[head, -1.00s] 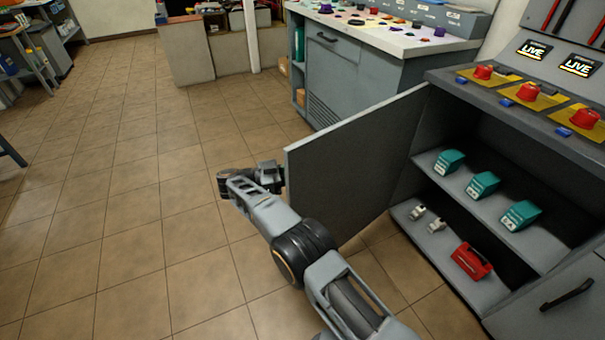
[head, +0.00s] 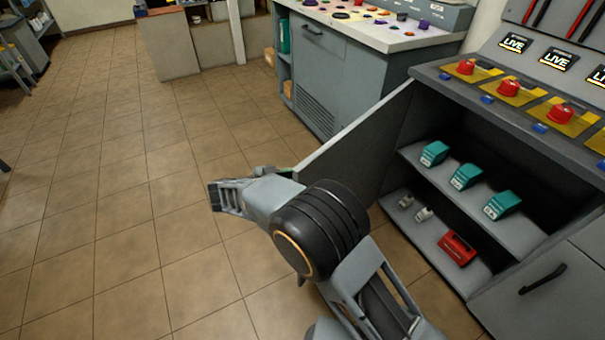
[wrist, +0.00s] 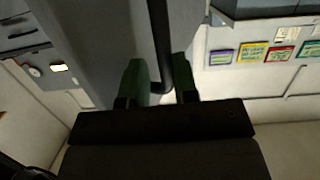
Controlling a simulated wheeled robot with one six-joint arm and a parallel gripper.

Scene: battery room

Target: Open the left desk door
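The left desk door (head: 358,145) is a grey panel, swung wide open from the grey desk on the right in the head view. Its inner face is toward the camera. In the wrist view its outer face (wrist: 100,35) fills the upper left, with the black bar handle (wrist: 159,35) running down from the top. My gripper (wrist: 161,80) has its two green fingers on either side of the handle, with a narrow space between them. They look open around it, and contact is not clear. In the head view my arm and the door mostly hide the gripper and handle.
The open cabinet's shelves hold teal boxes (head: 466,176), small pale items and a red case (head: 457,248). A closed right door (head: 560,285) adjoins it. A grey workbench (head: 325,75) stands behind the open door. Tiled floor (head: 120,200) is clear on the left.

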